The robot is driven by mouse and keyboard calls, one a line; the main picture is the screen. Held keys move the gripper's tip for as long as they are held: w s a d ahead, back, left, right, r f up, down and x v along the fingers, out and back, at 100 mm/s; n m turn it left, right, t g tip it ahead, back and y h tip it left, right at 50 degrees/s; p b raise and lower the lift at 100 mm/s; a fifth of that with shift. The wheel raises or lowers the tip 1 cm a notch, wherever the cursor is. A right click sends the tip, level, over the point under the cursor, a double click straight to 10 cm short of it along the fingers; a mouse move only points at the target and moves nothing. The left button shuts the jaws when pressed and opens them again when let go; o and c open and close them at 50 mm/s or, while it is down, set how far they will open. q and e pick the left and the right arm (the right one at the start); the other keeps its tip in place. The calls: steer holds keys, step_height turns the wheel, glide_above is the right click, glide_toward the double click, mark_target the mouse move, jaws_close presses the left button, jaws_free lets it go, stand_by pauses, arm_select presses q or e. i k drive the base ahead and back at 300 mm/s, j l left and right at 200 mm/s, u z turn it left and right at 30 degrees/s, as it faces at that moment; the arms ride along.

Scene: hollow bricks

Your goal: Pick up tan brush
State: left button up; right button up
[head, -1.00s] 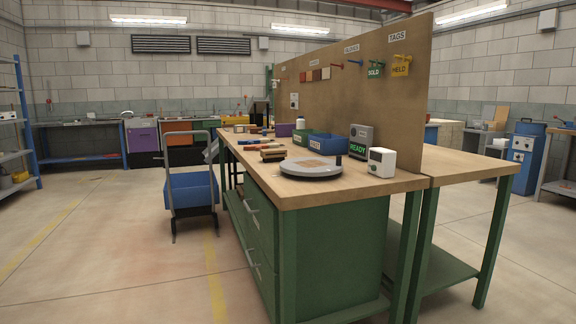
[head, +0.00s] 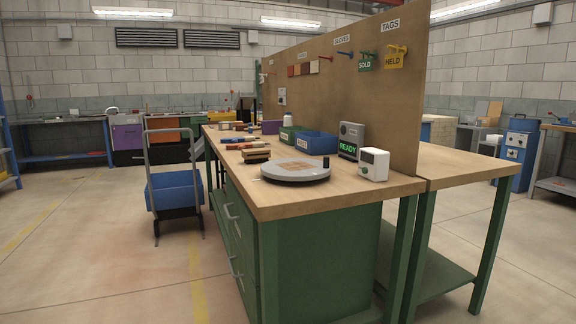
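No gripper of mine shows in the head view. Several small items lie on the wooden top of the green workbench (head: 330,201), left of its middle. Among them are a stack of tan and dark pieces (head: 256,155) and red and blue long-handled pieces (head: 240,146). They are too small and far off to tell whether one is the tan brush.
A round grey turntable (head: 296,171) sits near the bench's front edge. A blue cart (head: 174,190) stands left of the bench; floor in front is clear.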

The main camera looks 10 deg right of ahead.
mark_target(258, 155)
steer(key=i+j+z, duration=0.1)
steer(key=i+j, duration=0.25)
steer(key=i+j+z, duration=0.1)
steer(key=i+j, duration=0.2)
steer(key=i+j+z, duration=0.1)
steer(key=i+j, duration=0.25)
steer(key=j, duration=0.2)
steer(key=i+j+z, duration=0.1)
steer(key=i+j, duration=0.2)
steer(key=j, duration=0.1)
